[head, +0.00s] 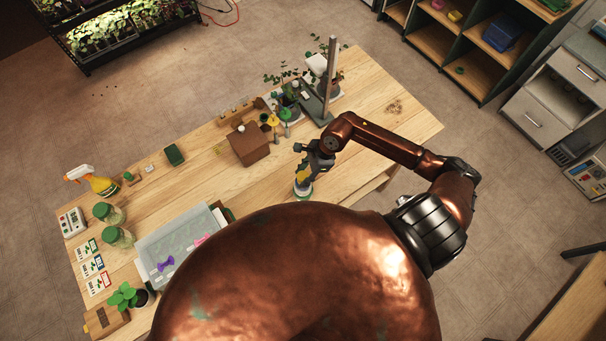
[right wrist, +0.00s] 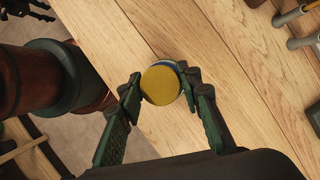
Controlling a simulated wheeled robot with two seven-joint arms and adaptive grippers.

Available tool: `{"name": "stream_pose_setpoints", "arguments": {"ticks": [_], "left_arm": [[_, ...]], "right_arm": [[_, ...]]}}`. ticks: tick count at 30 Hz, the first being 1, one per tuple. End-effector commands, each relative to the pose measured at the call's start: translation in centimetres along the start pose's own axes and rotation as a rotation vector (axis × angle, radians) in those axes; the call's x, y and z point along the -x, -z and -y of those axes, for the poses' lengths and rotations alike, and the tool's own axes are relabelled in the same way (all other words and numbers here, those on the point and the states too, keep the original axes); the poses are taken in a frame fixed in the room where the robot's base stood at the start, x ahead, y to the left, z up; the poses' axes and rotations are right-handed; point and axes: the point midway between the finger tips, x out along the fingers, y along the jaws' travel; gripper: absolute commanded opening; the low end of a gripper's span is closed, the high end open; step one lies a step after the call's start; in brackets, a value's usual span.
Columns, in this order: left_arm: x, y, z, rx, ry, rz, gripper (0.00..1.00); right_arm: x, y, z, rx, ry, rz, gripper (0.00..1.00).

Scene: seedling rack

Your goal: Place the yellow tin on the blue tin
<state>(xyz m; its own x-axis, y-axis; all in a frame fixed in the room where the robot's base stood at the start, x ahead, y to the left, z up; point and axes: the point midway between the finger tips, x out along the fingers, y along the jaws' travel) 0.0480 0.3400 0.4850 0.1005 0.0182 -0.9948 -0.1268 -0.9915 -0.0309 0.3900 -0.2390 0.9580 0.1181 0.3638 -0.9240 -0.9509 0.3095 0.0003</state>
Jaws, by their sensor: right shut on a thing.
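The yellow tin (right wrist: 160,86) is round and sits between the fingertips of my right gripper (right wrist: 161,83) in the right wrist view. The gripper is shut on it. A blue rim of the blue tin (right wrist: 174,66) shows just past the yellow tin's far edge, so the yellow tin lies over most of it. I cannot tell whether the two tins touch. In the head view my right gripper (head: 304,170) points down over the table's near edge, and the tins are small and partly hidden there. A dark jointed part at the wrist view's top left may be my left gripper (right wrist: 26,9); its jaws are unclear.
The wooden table (head: 350,185) is clear right of the gripper. A brown box (head: 249,146), small plants and a grey post stand (head: 330,80) are behind it. A grey tray (head: 180,245), jars and a spray bottle (head: 100,185) are to the left.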

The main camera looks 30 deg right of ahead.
Motion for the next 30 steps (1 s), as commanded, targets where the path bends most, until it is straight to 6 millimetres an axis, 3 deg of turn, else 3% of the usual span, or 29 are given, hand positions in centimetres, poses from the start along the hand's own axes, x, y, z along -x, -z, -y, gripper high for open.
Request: {"name": "stream_pose_setpoints", "arguments": {"ticks": [8, 9, 16, 26, 30], "left_arm": [[-0.4, -0.1, 0.0, 0.0, 0.0, 0.001, 0.4], [-0.4, -0.1, 0.0, 0.0, 0.0, 0.0, 0.4], [-0.3, -0.1, 0.0, 0.0, 0.0, 0.0, 0.4], [-0.1, 0.0, 0.0, 0.0, 0.0, 0.0, 0.4], [-0.4, 0.0, 0.0, 0.0, 0.0, -0.001, 0.4]], "right_arm": [[-0.3, 0.1, 0.0, 0.001, 0.0, -0.001, 0.08], [-0.3, 0.1, 0.0, 0.0, 0.0, -0.001, 0.34], [-0.2, 0.1, 0.0, 0.0, 0.0, 0.0, 0.49], [0.0, 0.0, 0.0, 0.0, 0.0, 0.0, 0.5], [1.4, 0.1, 0.1, 0.001, 0.003, -0.002, 0.5]]}}
